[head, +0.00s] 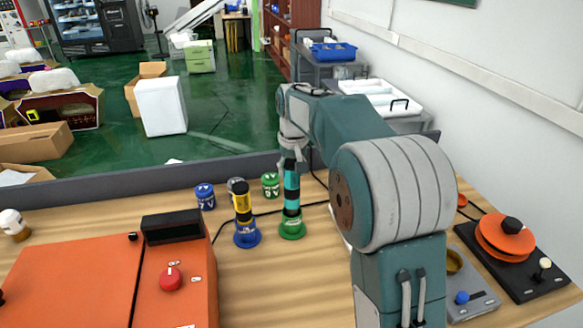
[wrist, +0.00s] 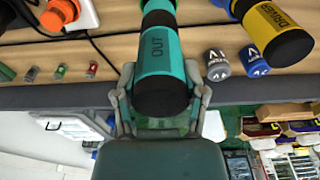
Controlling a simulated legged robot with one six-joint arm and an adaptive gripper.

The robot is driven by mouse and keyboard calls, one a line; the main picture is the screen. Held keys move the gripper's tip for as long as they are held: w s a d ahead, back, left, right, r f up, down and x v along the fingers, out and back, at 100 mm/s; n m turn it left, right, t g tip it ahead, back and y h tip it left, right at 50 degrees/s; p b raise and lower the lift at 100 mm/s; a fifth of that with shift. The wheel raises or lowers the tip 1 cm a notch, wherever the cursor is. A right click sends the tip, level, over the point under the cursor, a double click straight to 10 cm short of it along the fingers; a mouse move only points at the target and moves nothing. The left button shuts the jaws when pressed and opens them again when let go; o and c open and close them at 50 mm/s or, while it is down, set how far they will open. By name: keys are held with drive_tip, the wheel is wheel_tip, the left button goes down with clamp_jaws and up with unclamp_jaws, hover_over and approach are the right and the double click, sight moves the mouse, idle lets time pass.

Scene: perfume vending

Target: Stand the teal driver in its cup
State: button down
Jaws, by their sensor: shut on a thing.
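The teal driver (head: 291,181), with teal and black bands, is upright in the head view. In the wrist view the driver (wrist: 165,62) shows the word OUT and a black end close to the camera. My gripper (head: 290,152) is shut on its upper end; in the wrist view the fingers of my gripper (wrist: 160,90) lie on both sides of it. The green cup (head: 292,230) stands on the table directly under the driver. The driver's lower end meets the cup in the head view; how deep it sits is hidden.
A yellow and black driver (head: 242,197) stands in a blue cup (head: 246,236) close to the left. Blue (head: 204,197) and green (head: 270,185) small cans stand behind. An orange box (head: 80,285) fills the left front. A black cable (head: 262,213) crosses the table.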

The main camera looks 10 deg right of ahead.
sight(292, 184)
drive_tip(key=shift+f, duration=2.3)
drive_tip(key=shift+c, duration=0.4)
unclamp_jaws()
